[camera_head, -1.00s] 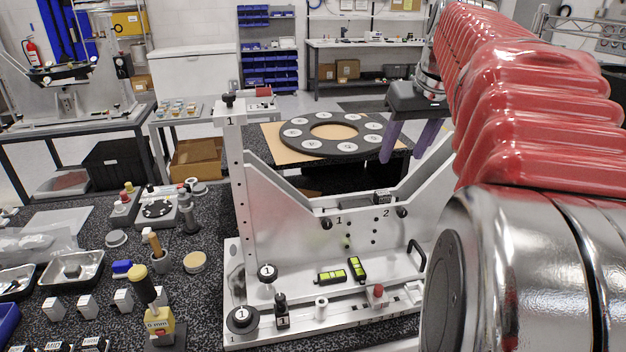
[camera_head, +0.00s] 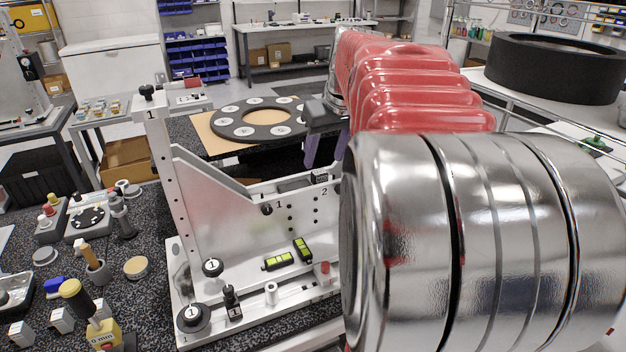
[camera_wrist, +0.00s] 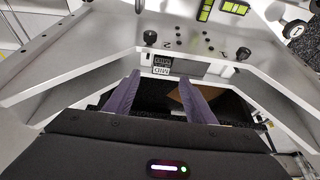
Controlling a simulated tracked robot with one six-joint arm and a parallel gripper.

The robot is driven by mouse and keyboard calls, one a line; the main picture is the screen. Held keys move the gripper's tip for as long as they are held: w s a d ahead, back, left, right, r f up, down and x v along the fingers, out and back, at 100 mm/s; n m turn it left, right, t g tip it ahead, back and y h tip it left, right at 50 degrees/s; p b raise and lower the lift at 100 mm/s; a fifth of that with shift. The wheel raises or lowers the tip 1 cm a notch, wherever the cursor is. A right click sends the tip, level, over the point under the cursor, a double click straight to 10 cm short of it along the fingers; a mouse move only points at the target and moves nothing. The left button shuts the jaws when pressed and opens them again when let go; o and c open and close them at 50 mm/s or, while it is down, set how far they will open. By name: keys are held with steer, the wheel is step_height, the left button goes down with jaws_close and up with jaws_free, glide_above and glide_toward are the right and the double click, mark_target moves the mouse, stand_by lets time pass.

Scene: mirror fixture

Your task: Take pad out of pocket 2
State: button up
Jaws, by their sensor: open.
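The mirror fixture (camera_head: 200,190) is a pale metal frame with a V-shaped cutout, and the marks 1 and 2 on its front face. A small dark block with a pale lettered label, seemingly the pad (camera_head: 319,177), sits at the cutout's lower edge by mark 2. It also shows in the wrist view (camera_wrist: 162,67). My gripper (camera_head: 325,160) is above and behind this block. In the wrist view my gripper's purple fingers (camera_wrist: 160,88) are apart with nothing between them, and the block lies just beyond the tips. The pocket's inside is hidden.
Black knobs (camera_wrist: 150,37) and (camera_wrist: 243,53) stand on the plate beyond the block. Sloping fixture walls flank my fingers. Behind the fixture is a table with a dark ring (camera_head: 262,138). Tools and small parts crowd the bench at left.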

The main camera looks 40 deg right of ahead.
mark_target(320, 172)
steer(key=shift+f, duration=0.1)
steer(key=shift+x, duration=2.6)
steer(key=shift+s+a, duration=0.1)
steer(key=shift+a, duration=0.05)
steer(key=c, duration=1.1)
step_height(320, 172, up, 10)
